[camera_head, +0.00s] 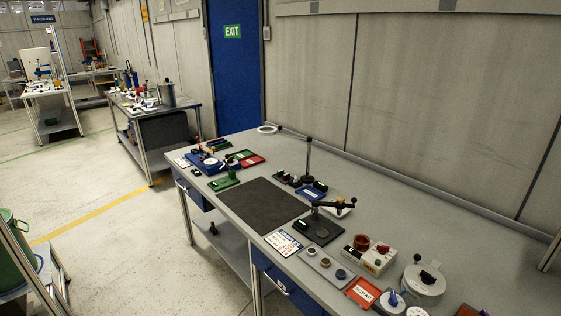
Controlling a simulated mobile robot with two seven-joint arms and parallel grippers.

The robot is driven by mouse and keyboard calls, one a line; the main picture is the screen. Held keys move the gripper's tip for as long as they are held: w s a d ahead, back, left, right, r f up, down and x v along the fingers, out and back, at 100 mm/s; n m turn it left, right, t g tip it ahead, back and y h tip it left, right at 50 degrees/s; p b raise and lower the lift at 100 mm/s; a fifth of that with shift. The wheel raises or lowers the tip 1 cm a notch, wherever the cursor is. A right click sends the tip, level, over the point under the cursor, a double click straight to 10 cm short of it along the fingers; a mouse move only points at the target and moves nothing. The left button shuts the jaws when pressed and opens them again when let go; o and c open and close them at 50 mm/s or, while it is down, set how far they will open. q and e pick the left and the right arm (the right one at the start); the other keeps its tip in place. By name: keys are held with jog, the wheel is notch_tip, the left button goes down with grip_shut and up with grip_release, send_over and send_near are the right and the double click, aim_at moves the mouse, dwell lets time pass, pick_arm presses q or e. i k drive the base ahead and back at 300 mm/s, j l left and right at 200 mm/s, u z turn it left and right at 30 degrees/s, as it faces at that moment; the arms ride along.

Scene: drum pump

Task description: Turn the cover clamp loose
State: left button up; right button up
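Neither of my grippers shows in the head view. I cannot tell for sure which part is the cover clamp. A pale round housing (422,284) with a dark knob or clamp (429,276) on top sits at the right of the near bench. A green drum (12,240) stands at the left edge, partly cut off by the frame and crossed by a pale post. Whether a clamp sits on its cover is not visible.
The grey bench (375,202) holds a black mat (264,205), a black stand (319,228), a control box (368,258) with a red button, an orange tray (362,292) and small trays. A wall runs behind. The floor (110,236) between the drum and bench is clear.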

aim_at(427, 279)
jog(key=z, duration=1.25)
